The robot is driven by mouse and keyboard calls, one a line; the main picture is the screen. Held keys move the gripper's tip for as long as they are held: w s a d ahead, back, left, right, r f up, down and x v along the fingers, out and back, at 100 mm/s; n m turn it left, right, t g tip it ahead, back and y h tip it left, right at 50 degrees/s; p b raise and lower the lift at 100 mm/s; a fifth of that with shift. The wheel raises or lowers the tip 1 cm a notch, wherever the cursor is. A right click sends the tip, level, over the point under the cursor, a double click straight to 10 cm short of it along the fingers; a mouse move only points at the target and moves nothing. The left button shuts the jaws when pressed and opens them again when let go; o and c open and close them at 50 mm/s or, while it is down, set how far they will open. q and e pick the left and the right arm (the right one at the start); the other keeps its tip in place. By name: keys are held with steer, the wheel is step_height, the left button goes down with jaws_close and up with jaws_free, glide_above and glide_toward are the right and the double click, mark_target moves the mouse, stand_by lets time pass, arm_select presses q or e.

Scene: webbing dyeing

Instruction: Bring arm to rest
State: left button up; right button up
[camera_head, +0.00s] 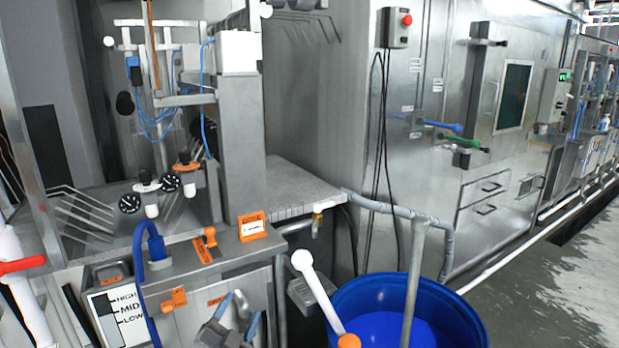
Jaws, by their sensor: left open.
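My left gripper (234,312) is at the bottom of the head view, left of the middle. Its two grey-blue fingers stand apart, and I see nothing between them. It is in front of the steel front panel of the dyeing machine (190,318); I cannot tell how far it is from the panel. Most of the arm behind it is cut off by the lower edge. My right gripper does not show in this view.
A blue barrel (462,305) with blue contents stands at the lower right, a grey pipe reaching into it. A white lever (312,285) rises beside it. A level gauge (118,312) is at lower left. Steel cabinets (500,150) line the back. Floor (580,270) is clear at right.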

arm_select(q)
steer(key=s+a+f+n+g+y, duration=0.4)
steer(key=s+f+n+y, duration=0.15)
steer(key=f, duration=0.45)
steer(key=s+a+f+n+g, duration=0.1)
steer(key=s+f+g, duration=0.4)
steer(key=s, duration=0.4)
steer(key=s+f+n+g, duration=0.2)
steer(key=s+f+g, duration=0.1)
steer(key=s+f, duration=0.4)
steer(key=s+a+f+n+g, duration=0.1)
steer(key=s+f+g, duration=0.35)
steer(key=s, duration=0.55)
steer(key=s+d+f+g, duration=0.1)
steer(key=s+d+f, duration=0.1)
steer(key=f, duration=1.6)
steer(key=s+d+f+g+h, duration=0.1)
steer(key=s+d+f, duration=0.1)
steer(key=f, duration=1.6)
steer(key=shift+s+f, duration=0.15)
steer(key=shift+f, duration=0.2)
